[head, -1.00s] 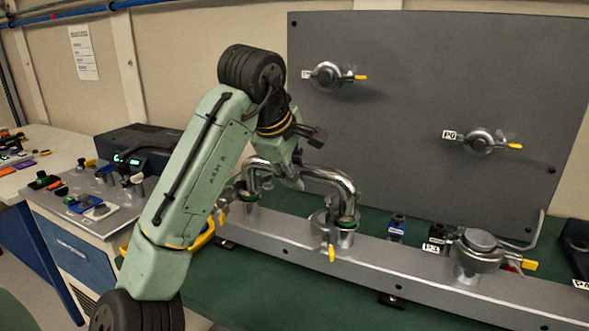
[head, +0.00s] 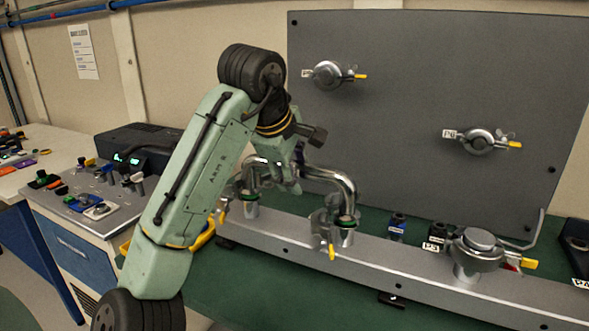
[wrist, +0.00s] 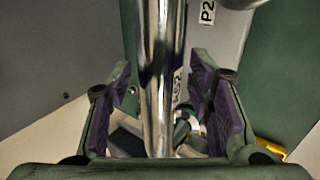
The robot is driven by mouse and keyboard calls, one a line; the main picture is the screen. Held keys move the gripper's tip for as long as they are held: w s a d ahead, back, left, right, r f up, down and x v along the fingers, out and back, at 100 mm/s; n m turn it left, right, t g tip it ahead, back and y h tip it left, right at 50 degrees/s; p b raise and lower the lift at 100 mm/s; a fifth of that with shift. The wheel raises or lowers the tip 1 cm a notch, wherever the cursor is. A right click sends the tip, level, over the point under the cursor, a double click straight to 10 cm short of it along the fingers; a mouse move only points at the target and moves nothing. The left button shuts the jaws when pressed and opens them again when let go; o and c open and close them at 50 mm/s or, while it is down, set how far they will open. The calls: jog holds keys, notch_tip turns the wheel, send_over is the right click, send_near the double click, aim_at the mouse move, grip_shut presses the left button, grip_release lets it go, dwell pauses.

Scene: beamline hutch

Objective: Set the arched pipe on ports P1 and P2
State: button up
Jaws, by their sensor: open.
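The arched pipe (head: 343,181) is a shiny chrome tube, standing upright over the grey rail in the head view. Its left leg is at the left port P1 (head: 250,209), and its green-ringed right leg is at the middle port P2 (head: 322,219). I cannot tell whether both ends are fully seated. My gripper (head: 293,184) is at the top of the arch. In the wrist view, my gripper (wrist: 175,105) is open, with its purple pads either side of the pipe (wrist: 160,70) and gaps visible. The P2 label shows above right there. My arm partly hides the left leg.
A capped port with a yellow lever (head: 475,252) stands farther right on the rail (head: 400,283). A grey panel (head: 410,70) with two clamped ports rises behind. A cart with small parts (head: 85,200) is at left. The green bench top is open in front.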

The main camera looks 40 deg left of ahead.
jog(key=v, duration=1.2)
jog(key=shift+s+f, duration=0.1)
jog(key=shift+s, duration=0.05)
